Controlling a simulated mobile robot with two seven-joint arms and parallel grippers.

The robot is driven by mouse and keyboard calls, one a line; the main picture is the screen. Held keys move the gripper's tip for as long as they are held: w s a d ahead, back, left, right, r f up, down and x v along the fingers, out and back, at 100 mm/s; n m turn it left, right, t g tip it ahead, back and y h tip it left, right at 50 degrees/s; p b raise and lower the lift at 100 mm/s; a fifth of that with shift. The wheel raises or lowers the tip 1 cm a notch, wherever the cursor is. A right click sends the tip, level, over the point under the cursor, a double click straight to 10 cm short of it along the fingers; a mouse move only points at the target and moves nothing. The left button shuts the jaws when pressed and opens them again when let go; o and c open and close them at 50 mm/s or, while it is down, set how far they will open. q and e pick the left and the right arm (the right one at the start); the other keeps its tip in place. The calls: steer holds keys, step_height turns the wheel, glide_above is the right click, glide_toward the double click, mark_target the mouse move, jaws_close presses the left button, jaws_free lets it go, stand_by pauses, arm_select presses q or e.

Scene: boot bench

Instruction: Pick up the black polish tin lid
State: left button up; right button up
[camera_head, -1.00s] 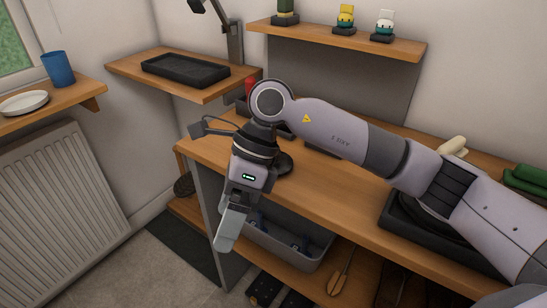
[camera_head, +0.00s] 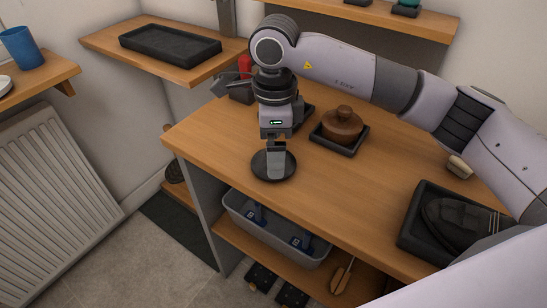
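The black polish tin lid (camera_head: 259,166) looks like a round, dark, shallow disc. It lies on the wooden bench top near its front left edge. My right gripper (camera_head: 276,173) points straight down over the lid, its fingertips at or just above the middle of the disc. The fingers line up in this view, so I cannot tell how far apart they are or whether they touch the lid. They hide part of the disc. My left gripper is out of view.
A brown knobbed pot (camera_head: 342,124) stands in a small black tray behind the lid. A black tray (camera_head: 408,236) with a dark boot is at the right. A red-topped item (camera_head: 245,66) stands at the back. A grey bin (camera_head: 240,214) sits on the shelf below.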

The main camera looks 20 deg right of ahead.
steer(key=shift+f, duration=1.3)
steer(key=c, duration=0.7)
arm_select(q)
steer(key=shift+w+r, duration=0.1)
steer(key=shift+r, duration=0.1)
arm_select(e)
steer(key=shift+r, duration=0.15)
